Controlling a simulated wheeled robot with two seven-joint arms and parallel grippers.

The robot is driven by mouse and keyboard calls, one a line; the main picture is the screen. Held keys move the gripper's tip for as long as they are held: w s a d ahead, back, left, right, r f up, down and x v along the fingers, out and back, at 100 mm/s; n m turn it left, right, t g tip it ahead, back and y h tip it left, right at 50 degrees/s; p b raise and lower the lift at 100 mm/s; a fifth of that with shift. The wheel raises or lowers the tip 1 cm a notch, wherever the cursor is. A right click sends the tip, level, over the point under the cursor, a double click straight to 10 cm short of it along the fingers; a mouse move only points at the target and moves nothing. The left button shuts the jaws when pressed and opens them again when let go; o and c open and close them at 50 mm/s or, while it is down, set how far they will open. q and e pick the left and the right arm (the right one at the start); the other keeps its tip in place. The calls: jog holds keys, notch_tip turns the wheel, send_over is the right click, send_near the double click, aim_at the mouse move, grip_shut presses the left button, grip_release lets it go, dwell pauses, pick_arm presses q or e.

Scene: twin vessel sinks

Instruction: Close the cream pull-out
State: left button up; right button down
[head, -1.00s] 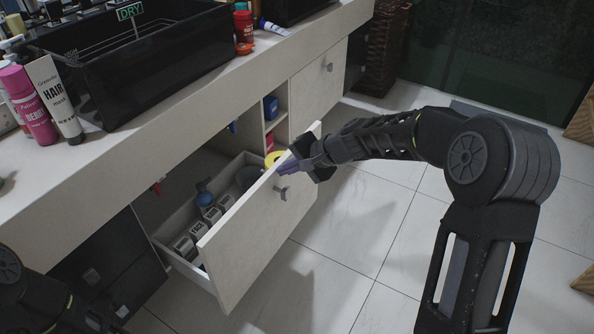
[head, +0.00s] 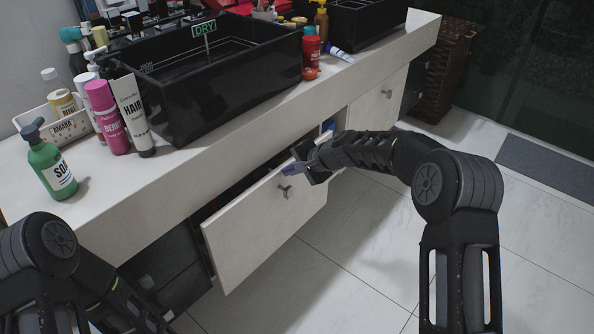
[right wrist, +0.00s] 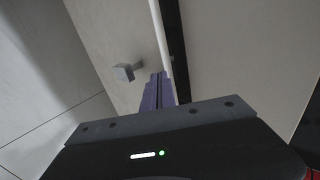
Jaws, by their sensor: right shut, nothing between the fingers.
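The cream pull-out (head: 258,232) is a pale drawer front with a square grey knob (head: 287,191), under the counter. Only a narrow dark gap shows behind its top edge; its contents are mostly hidden. My right gripper (head: 296,169) is shut and empty, its purple fingers at the top edge of the front, above the knob. In the right wrist view the fingers (right wrist: 158,92) lie at the front beside its knob (right wrist: 125,72), with the dark gap just past them; I cannot tell if they touch. My left arm shows at lower left, but its gripper is not visible.
The pale counter (head: 176,181) overhangs the drawer and bears a black vessel sink (head: 225,95), a green soap bottle (head: 50,165), a pink bottle (head: 108,120) and a white tube (head: 133,118). A wicker basket (head: 440,75) stands beyond. The tiled floor in front is clear.

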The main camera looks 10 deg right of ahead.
pick_arm(q)
jog(key=shift+w+a+r, duration=0.2)
jog(key=shift+w, duration=0.05)
pick_arm(e)
jog(key=shift+w+a, duration=0.5)
jog(key=shift+w, duration=0.15)
